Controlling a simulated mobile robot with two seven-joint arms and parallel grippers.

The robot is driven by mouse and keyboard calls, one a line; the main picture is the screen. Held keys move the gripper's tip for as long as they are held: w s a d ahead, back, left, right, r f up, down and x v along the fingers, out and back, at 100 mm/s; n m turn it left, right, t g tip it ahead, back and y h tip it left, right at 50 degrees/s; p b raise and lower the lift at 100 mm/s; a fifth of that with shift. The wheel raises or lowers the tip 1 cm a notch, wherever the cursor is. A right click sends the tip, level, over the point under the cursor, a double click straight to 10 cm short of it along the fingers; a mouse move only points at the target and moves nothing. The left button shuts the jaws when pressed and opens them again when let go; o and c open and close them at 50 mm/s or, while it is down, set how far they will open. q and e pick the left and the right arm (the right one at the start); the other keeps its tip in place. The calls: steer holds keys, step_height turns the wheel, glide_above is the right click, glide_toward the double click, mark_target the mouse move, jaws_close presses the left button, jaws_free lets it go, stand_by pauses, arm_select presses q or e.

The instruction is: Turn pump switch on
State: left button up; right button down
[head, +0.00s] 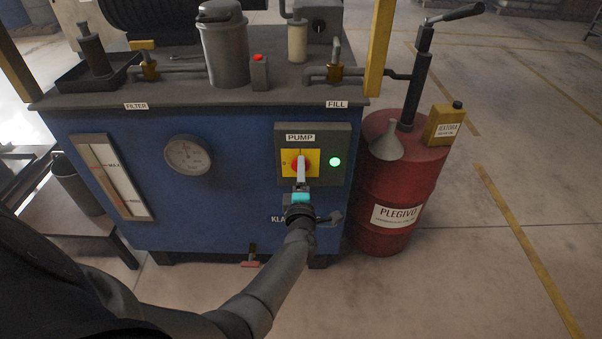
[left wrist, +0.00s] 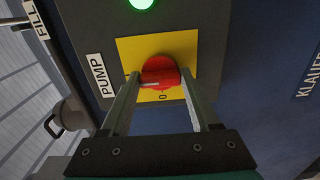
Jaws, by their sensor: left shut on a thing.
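The pump switch is a red round knob (left wrist: 160,72) on a yellow plate (left wrist: 185,48), in a dark box under the PUMP label (head: 300,138). In the head view the yellow plate (head: 287,157) shows, with the knob partly hidden by my fingers. My left gripper (head: 300,172) is at the knob, with one finger on each side of it, shut on it. In the left wrist view a pale mark on the knob points toward the PUMP label side, and the "0" lies below the knob. A green lamp (head: 335,162) beside the plate is lit. My right gripper is not in view.
The box is on the front of a blue tank (head: 235,215) with a gauge (head: 187,156) and a level scale (head: 113,175). A red drum (head: 400,180) with a funnel (head: 387,142) and yellow can (head: 444,122) stands close on the right. Floor farther right is clear.

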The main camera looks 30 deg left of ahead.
arm_select(q)
steer(key=o, duration=1.4)
steer(key=shift+c, duration=0.2)
steer(key=p+v, duration=0.4)
steer(key=v, duration=1.1)
steer(key=shift+s, duration=0.15)
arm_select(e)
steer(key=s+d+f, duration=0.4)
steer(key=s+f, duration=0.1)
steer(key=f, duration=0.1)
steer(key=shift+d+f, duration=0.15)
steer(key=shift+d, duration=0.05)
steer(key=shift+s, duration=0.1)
